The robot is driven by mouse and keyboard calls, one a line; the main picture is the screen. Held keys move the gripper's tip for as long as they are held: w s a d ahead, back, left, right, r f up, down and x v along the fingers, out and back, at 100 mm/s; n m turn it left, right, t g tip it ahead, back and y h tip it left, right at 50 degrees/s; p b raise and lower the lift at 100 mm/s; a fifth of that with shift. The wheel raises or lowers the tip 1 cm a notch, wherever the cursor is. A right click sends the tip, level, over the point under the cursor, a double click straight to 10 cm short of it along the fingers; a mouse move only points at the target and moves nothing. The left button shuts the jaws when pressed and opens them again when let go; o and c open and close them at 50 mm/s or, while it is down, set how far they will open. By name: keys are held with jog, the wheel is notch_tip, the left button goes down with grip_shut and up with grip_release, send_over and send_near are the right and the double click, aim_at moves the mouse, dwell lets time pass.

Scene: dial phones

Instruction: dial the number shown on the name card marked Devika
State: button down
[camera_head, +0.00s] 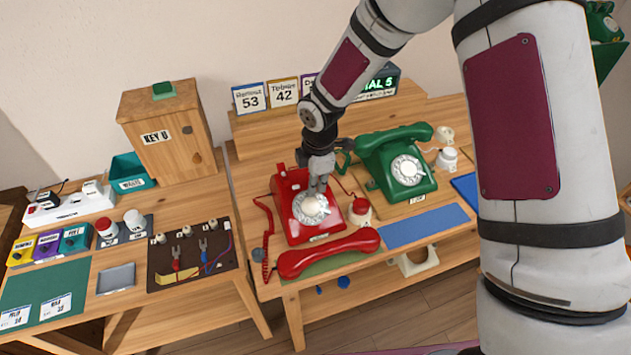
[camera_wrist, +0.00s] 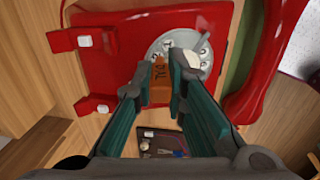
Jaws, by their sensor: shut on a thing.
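The red phone (camera_head: 290,219) sits on the right table. Its white rotary dial (camera_head: 311,207) faces up, and its red handset (camera_head: 328,253) lies off the hook in front. My gripper (camera_head: 318,186) is over the dial. In the wrist view, my gripper (camera_wrist: 160,75) is shut on an orange block marked DIAL (camera_wrist: 159,84), its far end over the red phone's dial (camera_wrist: 174,52). Whether it touches a hole is unclear. A purple-edged card starting with D (camera_head: 308,81) stands on the back shelf, mostly hidden by my arm; its number cannot be read.
A green phone (camera_head: 398,162) with its handset on stands to the right. Cards Reading 53 (camera_head: 249,99) and 42 (camera_head: 285,92) and a lit display (camera_head: 378,87) stand behind. A red-and-white pot (camera_head: 359,211) is close to the red phone's right. The left table holds tools and boxes.

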jog(key=shift+w+f+b, duration=0.15)
jog(key=shift+f+b, duration=0.15)
jog(key=shift+f, duration=0.1)
dwell(0.4)
jog(key=shift+d, duration=0.1)
dwell(0.3)
jog(key=shift+s+d+f, duration=0.15)
jog(key=shift+s+d, duration=0.05)
jog(key=shift+d, duration=0.25)
jog(key=shift+s+d, duration=0.1)
jog(key=shift+s+d+f, duration=0.25)
jog(key=shift+s+d, duration=0.05)
jog(key=shift+d, duration=0.05)
jog(key=shift+s+p, duration=0.1)
jog(key=shift+p, duration=0.2)
